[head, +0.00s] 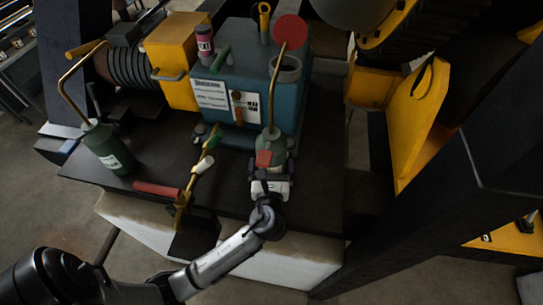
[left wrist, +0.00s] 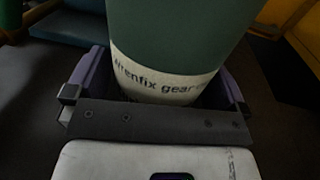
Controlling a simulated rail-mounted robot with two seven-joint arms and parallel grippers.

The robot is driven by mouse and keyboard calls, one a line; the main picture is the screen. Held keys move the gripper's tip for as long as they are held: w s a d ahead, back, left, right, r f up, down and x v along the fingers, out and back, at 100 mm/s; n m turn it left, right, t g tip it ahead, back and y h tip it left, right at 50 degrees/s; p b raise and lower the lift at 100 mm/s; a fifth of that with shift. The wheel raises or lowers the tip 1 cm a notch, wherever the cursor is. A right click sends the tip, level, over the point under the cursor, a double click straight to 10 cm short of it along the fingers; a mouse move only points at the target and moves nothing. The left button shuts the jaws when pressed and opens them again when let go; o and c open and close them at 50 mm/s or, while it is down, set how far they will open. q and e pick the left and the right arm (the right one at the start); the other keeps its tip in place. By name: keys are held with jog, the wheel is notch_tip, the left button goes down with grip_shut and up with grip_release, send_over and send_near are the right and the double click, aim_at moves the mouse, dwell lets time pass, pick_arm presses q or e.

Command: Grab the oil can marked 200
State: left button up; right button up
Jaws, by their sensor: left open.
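A dark green oil can (head: 276,145) with a long thin spout stands at the front of the blue-green machine. My left gripper (head: 270,178) is at this can, jaws open. In the left wrist view the green can (left wrist: 185,40) stands between the two spread fingers, its pale band reading partly "renfix gear". No number can be read on it. A second green oil can (head: 108,149) with a bent brass spout stands at the left of the dark platform. Its pale label is too small to read. My right gripper is not in view.
The dark platform (head: 230,195) carries a brass valve pipe (head: 190,185) with a red handle (head: 157,189) between the cans. The blue-green machine (head: 225,95) stands close behind the nearer can. A yellow bracket (head: 415,120) rises at the right.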

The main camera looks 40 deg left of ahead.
pick_arm(q)
jog(key=shift+w+a, duration=0.25)
jog(key=c, duration=1.3)
jog(key=shift+r, duration=0.1)
jog(key=shift+c, duration=1.2)
jog(key=shift+r, duration=0.15)
